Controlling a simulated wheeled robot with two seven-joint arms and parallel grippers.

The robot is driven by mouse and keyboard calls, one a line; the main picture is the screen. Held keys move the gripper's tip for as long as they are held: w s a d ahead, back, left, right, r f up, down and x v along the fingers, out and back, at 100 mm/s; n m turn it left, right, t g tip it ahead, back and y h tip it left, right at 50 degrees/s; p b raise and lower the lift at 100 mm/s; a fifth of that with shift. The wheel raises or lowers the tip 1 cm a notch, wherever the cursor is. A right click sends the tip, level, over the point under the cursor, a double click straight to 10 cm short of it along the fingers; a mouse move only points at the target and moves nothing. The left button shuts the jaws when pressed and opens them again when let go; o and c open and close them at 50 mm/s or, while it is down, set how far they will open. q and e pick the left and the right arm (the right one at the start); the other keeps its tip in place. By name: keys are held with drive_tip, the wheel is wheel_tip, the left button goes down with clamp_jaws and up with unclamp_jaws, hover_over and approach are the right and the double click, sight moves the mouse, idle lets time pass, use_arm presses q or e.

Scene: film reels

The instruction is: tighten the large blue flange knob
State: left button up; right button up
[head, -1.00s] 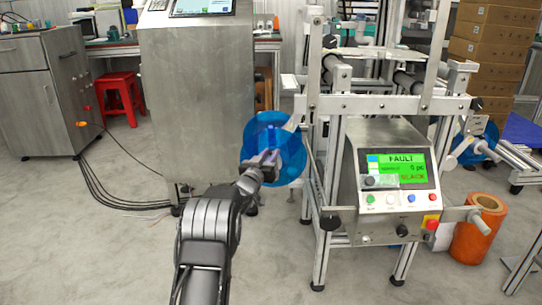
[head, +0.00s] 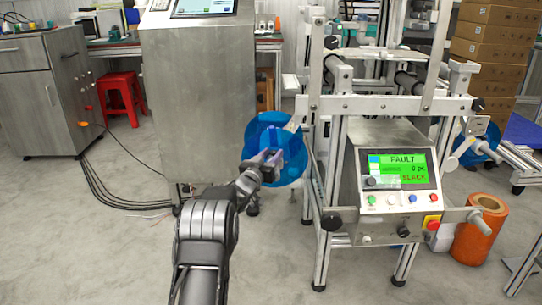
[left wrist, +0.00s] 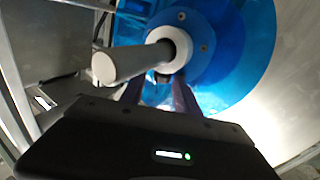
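The large blue flange (head: 291,140) is a round translucent disc on the left side of the machine frame. It also fills the upper part of the left wrist view (left wrist: 235,50), with a darker blue hub and a pale shaft (left wrist: 125,63) sticking out of it. A small dark knob-like part (left wrist: 166,77) sits just below the shaft; it is partly hidden. My left gripper (head: 270,160) is in front of the flange. In the left wrist view its two fingers (left wrist: 160,95) are spread apart, with tips near the hub's lower side. My right gripper is not in view.
The control box (head: 395,185) right of the flange shows FAULT and SLACK. A steel cabinet (head: 197,100) stands behind left. An orange roll (head: 478,230) and a second blue flange (head: 478,145) are at right. Floor is clear at front left.

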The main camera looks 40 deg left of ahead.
use_arm(q)
drive_tip(key=shift+y, duration=0.3)
